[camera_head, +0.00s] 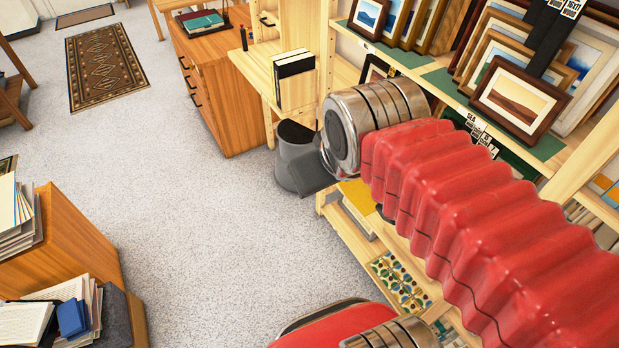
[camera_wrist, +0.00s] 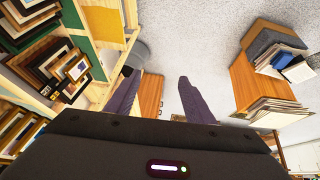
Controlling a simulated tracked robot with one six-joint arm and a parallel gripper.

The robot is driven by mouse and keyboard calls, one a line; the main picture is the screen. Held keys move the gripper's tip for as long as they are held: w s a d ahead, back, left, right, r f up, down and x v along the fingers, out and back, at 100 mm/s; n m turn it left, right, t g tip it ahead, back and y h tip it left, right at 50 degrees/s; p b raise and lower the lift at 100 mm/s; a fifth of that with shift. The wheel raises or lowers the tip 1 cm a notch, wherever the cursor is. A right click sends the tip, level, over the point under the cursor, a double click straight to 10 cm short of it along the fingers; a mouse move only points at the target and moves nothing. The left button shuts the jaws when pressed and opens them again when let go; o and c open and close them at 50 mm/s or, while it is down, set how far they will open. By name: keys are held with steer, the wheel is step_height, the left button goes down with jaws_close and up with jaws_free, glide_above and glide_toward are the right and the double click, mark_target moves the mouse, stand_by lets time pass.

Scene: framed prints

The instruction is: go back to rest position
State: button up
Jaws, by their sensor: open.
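My gripper (camera_wrist: 160,80) is open in the wrist view. Its two dark purple-grey fingers stand apart with nothing between them. Behind the gap are pale carpet and the orange wooden drawer cabinet (camera_wrist: 151,97). In the head view my arm, in a red ribbed sleeve with a metal joint, reaches from the lower right to the middle. A dark grey piece of my gripper (camera_head: 316,176) shows below the joint, in front of a grey bin (camera_head: 295,152). The rest of the gripper is hidden there.
Shelves of framed prints (camera_head: 517,98) run along the right, close behind my arm. A wooden desk (camera_head: 258,72) and the drawer cabinet (camera_head: 222,95) stand at the back. A wooden cabinet (camera_head: 75,245) with papers and books is at left. Carpet (camera_head: 220,215) between them is clear.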

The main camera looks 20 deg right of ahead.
steer(key=shift+s+a+f+m+y, duration=0.15)
steer(key=shift+s+a+f+m, duration=0.2)
steer(key=shift+f, duration=0.2)
steer(key=shift+s+a+f+m+y, duration=0.15)
steer(key=shift+s+a+f+m, duration=0.15)
steer(key=shift+a+f, duration=0.2)
steer(key=shift+c, duration=0.5)
